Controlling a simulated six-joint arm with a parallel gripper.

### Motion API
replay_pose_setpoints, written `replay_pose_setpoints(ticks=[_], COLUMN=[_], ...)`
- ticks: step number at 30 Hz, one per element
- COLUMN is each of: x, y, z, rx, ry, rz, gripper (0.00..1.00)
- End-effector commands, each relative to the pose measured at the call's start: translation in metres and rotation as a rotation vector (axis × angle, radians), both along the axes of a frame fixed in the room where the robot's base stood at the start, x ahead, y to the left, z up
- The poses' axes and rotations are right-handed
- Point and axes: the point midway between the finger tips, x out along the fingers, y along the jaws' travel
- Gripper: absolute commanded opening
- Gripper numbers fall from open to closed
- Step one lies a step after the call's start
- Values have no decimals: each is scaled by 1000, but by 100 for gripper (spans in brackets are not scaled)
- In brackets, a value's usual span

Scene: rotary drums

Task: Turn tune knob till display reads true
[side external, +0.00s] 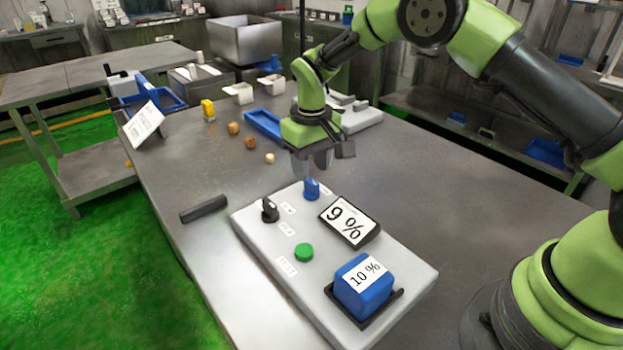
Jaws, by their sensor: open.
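A pale grey control panel (335,297) lies on the metal table. At its far end stand a blue knob (311,188) and, to the left of it, a black knob (269,210). The labels beside the knobs are too small to read, so I cannot tell which is the tune knob. A blue block (364,287) near the front of the panel carries a "10 %" label. My gripper (313,172) is open, pointing down just above the blue knob; whether its fingers touch the knob is unclear.
A green button (304,252) sits mid-panel. A dark bar (204,208) lies on the table left of the panel. Several small pieces, a yellow item (208,110) and a blue tray (264,124) are behind. The table right of the panel is clear.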

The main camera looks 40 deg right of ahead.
Motion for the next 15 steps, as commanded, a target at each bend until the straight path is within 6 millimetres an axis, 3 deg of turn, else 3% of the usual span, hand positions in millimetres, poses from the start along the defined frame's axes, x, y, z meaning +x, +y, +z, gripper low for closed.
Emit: replay_pose_setpoints(ticks=[6,15], x=[0,0], y=[0,0], z=[-31,-38], rx=[1,1], ry=[1,-2], rz=[0,-1], gripper=[40,40])
